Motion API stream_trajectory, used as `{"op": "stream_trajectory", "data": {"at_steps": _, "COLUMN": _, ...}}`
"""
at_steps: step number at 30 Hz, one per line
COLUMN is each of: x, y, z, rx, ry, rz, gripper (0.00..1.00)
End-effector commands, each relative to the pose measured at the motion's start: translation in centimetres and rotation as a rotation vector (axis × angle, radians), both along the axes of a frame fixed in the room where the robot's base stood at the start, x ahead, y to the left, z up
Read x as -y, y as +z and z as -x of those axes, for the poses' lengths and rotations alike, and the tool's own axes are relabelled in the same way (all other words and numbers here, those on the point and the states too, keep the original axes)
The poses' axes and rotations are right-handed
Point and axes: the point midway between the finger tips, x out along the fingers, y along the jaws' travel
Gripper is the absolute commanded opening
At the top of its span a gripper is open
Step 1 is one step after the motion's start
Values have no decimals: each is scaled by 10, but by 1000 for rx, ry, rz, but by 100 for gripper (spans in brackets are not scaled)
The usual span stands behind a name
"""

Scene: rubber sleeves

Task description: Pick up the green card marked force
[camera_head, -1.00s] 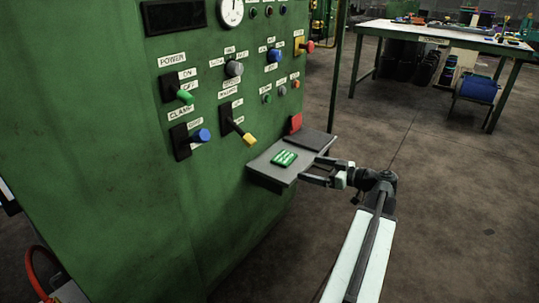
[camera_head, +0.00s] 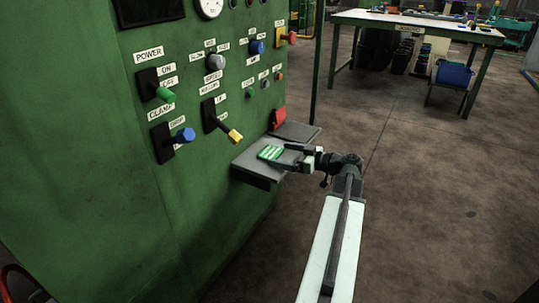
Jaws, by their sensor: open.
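The green card (camera_head: 270,152) with pale lettering lies flat on a small grey shelf (camera_head: 252,168) that juts from the green machine. The lettering is too small to read. My gripper (camera_head: 281,157) reaches in from the right over the shelf. Its two fingers point left toward the card and are apart, with nothing seen held between them. The fingertips are at or very near the card's right edge; I cannot tell whether they touch it.
A red card-like piece (camera_head: 279,118) stands at the shelf's back by a dark pad (camera_head: 297,131). The green machine panel (camera_head: 190,210) with levers, including a yellow-tipped lever (camera_head: 234,135), rises left of the shelf. A workbench (camera_head: 420,24) stands far back. Floor at right is clear.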

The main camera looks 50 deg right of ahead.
Motion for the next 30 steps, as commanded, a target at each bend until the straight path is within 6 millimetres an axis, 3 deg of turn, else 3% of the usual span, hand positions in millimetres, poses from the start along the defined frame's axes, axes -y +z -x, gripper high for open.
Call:
{"op": "stream_trajectory", "data": {"at_steps": 4, "x": -8, "y": -5, "z": -27, "rx": 0, "ry": 4, "rz": -1, "gripper": 100}}
{"op": "stream_trajectory", "data": {"at_steps": 11, "x": -8, "y": -4, "z": -31, "rx": 0, "ry": 1, "rz": 0, "gripper": 100}}
{"op": "stream_trajectory", "data": {"at_steps": 17, "x": -9, "y": -4, "z": -31, "rx": 0, "ry": 2, "rz": 0, "gripper": 47}}
{"op": "stream_trajectory", "data": {"at_steps": 18, "x": -9, "y": -4, "z": -31, "rx": 0, "ry": 2, "rz": 0, "gripper": 43}}
{"op": "stream_trajectory", "data": {"at_steps": 26, "x": -9, "y": -1, "z": -31, "rx": 0, "ry": 3, "rz": 0, "gripper": 43}}
{"op": "stream_trajectory", "data": {"at_steps": 30, "x": -9, "y": 14, "z": -31, "rx": 0, "ry": 3, "rz": 0, "gripper": 43}}
